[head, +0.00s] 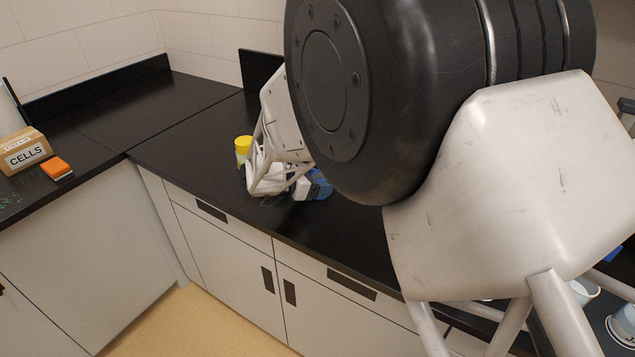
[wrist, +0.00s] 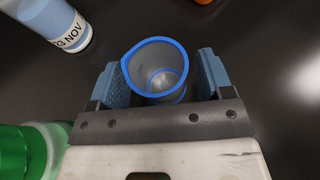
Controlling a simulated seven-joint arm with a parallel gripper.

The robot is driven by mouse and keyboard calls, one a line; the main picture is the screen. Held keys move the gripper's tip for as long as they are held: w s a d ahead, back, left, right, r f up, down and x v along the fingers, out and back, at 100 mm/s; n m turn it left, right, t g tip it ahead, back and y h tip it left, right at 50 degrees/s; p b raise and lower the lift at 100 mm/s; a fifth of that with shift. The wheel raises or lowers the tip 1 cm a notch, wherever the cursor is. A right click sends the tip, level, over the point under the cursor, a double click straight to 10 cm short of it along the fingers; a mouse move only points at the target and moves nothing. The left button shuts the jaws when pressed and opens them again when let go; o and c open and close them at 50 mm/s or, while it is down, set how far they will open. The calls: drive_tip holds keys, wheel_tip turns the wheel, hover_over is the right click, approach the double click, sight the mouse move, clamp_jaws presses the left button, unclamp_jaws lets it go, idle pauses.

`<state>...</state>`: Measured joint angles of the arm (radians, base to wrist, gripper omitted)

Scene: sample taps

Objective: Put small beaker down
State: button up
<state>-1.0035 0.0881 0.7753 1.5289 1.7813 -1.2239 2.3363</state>
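The small beaker (wrist: 156,68), clear grey with a blue rim, is between the two blue finger pads of my gripper (wrist: 163,80) in the wrist view. A narrow gap shows between the beaker and the right pad. The left pad is close beside the rim, and I cannot tell whether they touch. The fingers look open around the beaker. Its base is partly hidden, so I cannot tell for sure that it rests on the counter. In the head view my gripper (head: 298,187) is low over the black counter (head: 185,145), and the beaker cannot be made out.
A bottle labelled "23 NOV" (wrist: 52,22) is at the upper left in the wrist view, and a green object (wrist: 22,150) is at the lower left. A yellow-topped container (head: 243,144) stands behind my gripper. A CELLS box (head: 25,152) is far left. Counter right of the beaker is clear.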

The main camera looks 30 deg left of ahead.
drive_tip(key=shift+r, duration=0.2)
drive_tip(key=v, duration=1.2)
drive_tip(key=shift+f, duration=0.1)
idle(0.8)
drive_tip(key=w+d+r+n+t+y, duration=0.2)
drive_tip(key=w+d+r+n+y, duration=0.6)
drive_tip(key=w+d+r+n, duration=0.75)
drive_tip(key=d+r+n+g+y, duration=0.2)
drive_tip(key=d+r+n, duration=0.25)
drive_tip(key=d, duration=0.55)
drive_tip(key=s+d+n+g, duration=0.2)
drive_tip(key=s+d+n, duration=0.35)
drive_tip(key=d, duration=0.35)
drive_tip(key=s+d+n+g, duration=0.2)
drive_tip(key=s+d+n, duration=0.35)
drive_tip(key=d, duration=0.35)
drive_tip(key=s+d+f+n+g+h, duration=0.2)
drive_tip(key=s+d+n, duration=0.3)
drive_tip(key=s+d, duration=0.5)
drive_tip(key=s+d+f+n+g+h, duration=0.2)
drive_tip(key=s+d+f+n+g, duration=0.1)
drive_tip(key=s+d, duration=0.7)
drive_tip(key=shift+s+f+n, duration=0.55)
drive_tip(key=shift+s+n, duration=0.2)
drive_tip(key=shift+n, duration=0.35)
